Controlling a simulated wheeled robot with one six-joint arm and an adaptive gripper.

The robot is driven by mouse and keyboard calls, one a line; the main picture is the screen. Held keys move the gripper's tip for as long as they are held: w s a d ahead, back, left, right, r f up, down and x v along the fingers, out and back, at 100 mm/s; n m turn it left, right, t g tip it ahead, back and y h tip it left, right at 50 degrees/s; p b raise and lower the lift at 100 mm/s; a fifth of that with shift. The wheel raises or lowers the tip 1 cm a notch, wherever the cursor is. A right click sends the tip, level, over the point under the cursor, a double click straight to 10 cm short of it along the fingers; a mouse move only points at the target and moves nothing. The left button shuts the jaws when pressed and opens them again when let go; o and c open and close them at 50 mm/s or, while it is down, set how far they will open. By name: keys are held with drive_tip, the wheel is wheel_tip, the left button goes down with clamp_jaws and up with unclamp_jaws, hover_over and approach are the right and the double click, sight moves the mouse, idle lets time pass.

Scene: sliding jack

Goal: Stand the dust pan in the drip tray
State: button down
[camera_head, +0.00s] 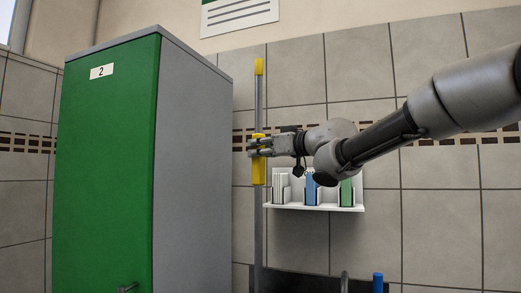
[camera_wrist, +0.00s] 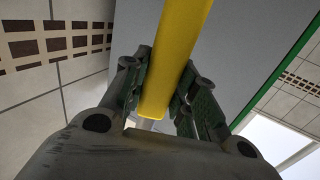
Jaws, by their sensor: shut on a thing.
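A tall grey pole (camera_head: 258,222) with a yellow tip (camera_head: 259,67) and a yellow grip (camera_head: 259,173) partway down stands upright in front of the tiled wall. It looks like the long handle of the dust pan; its pan end is out of view below. My gripper (camera_head: 254,146) is shut on the yellow grip from the right. In the wrist view, the yellow grip (camera_wrist: 173,60) runs between the two fingers of my gripper (camera_wrist: 160,105). I cannot make out the drip tray in either view.
A green-fronted grey cabinet (camera_head: 195,150) stands close left of the pole. A white wall shelf (camera_head: 325,208) with several coloured holders is to the right, behind my arm. A dark object (camera_head: 310,284) and a blue upright thing (camera_head: 378,283) show at the bottom edge.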

drive_tip(key=c, duration=1.1)
unclamp_jaws()
drive_tip(key=shift+f, duration=0.15)
drive_tip(key=shift+c, duration=0.2)
drive_tip(key=v, duration=1.2)
